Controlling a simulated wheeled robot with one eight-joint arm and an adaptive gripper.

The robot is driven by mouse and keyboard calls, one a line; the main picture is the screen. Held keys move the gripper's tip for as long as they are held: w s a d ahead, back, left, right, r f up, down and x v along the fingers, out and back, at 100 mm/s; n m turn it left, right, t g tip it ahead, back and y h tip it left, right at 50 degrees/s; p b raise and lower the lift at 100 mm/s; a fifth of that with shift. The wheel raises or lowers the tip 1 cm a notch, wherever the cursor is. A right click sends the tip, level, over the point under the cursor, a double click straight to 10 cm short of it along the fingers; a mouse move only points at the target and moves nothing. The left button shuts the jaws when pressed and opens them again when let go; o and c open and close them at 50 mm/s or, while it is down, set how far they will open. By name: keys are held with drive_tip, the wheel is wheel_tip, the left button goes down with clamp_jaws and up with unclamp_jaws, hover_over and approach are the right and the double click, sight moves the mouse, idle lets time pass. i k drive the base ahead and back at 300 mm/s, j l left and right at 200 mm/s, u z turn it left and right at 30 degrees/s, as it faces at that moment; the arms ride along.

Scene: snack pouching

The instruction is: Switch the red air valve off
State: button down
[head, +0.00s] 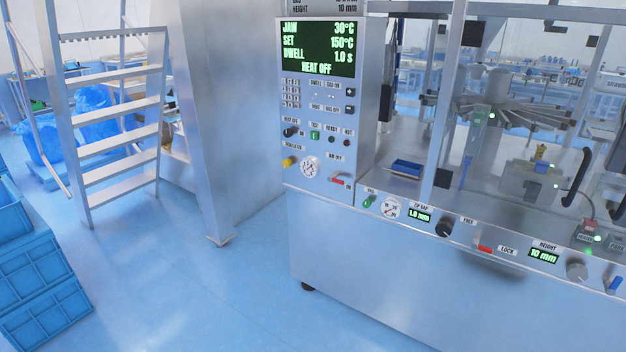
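The red air valve (337,181) is a small red lever low on the right side of the control panel (319,110). It lies nearly level, with its end towards the "ON" label (347,186). The "AIR OFF" label (335,156) is above it. A round pressure gauge (309,168) and a yellow knob (289,161) are to its left. My gripper is not in view, and nothing covers the valve.
The panel screen (318,48) reads "HEAT OFF". A lower ledge to the right carries a dial (390,208), a black knob (445,226) and another red handle (485,249) by "LOCK". Blue crates (40,285) stand at left. The floor before the machine is clear.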

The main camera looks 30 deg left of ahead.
sight(333, 177)
drive_tip(key=u, duration=1.05)
